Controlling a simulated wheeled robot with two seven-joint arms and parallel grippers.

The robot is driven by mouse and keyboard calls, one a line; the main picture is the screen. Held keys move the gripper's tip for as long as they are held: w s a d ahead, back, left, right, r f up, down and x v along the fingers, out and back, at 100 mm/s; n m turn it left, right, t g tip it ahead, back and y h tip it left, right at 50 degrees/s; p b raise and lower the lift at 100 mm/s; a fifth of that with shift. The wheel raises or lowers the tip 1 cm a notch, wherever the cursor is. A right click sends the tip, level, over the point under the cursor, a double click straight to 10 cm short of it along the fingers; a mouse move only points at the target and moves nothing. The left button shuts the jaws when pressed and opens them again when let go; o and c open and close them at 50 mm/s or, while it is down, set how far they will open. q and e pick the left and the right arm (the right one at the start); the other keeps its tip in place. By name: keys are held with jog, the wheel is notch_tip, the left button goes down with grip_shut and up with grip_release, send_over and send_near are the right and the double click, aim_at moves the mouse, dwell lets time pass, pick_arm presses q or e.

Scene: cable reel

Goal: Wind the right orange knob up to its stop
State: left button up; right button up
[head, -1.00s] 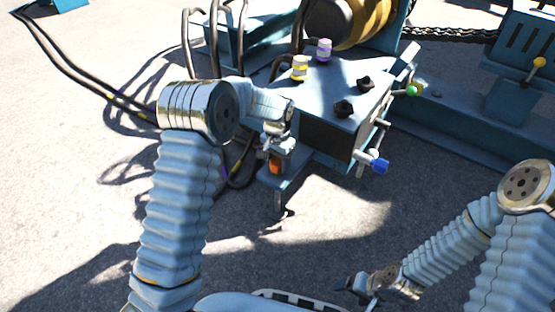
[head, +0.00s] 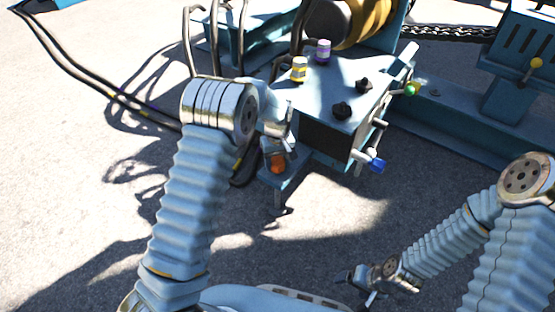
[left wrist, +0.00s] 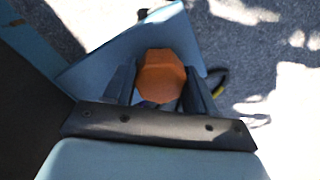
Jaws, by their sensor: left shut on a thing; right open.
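The orange knob (head: 278,163) sits on a small blue shelf (head: 290,180) at the near left of the blue control box. In the left wrist view the knob (left wrist: 162,76) is a faceted orange block between the two dark fingers. My left gripper (left wrist: 160,95) is shut on it; in the head view the gripper (head: 279,150) is partly hidden by its own wrist. Only one orange knob shows, and whether it is at a stop cannot be seen. My right gripper (head: 358,285) is open and empty, low over the ground, away from the box.
The control box top (head: 325,95) carries a yellow-banded cap (head: 299,69), a purple-banded cap (head: 323,51) and two black knobs. A blue-tipped lever (head: 375,165) and a green knob (head: 410,89) stick out at its right side. Cables (head: 75,78) lie at the left.

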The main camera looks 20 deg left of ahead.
aim_at(277, 161)
pick_arm(q)
jog(key=n+p, duration=0.1)
jog(key=n, duration=0.3)
jog(key=shift+r, duration=0.1)
jog(key=shift+n+p, duration=0.7)
jog(key=shift+n, duration=1)
jog(key=o, duration=1)
notch_tip(277, 161, up, 14)
jog(key=p, duration=0.1)
jog(key=shift+f+p, duration=0.2)
jog(key=shift+p, duration=0.2)
jog(key=shift+s, duration=0.1)
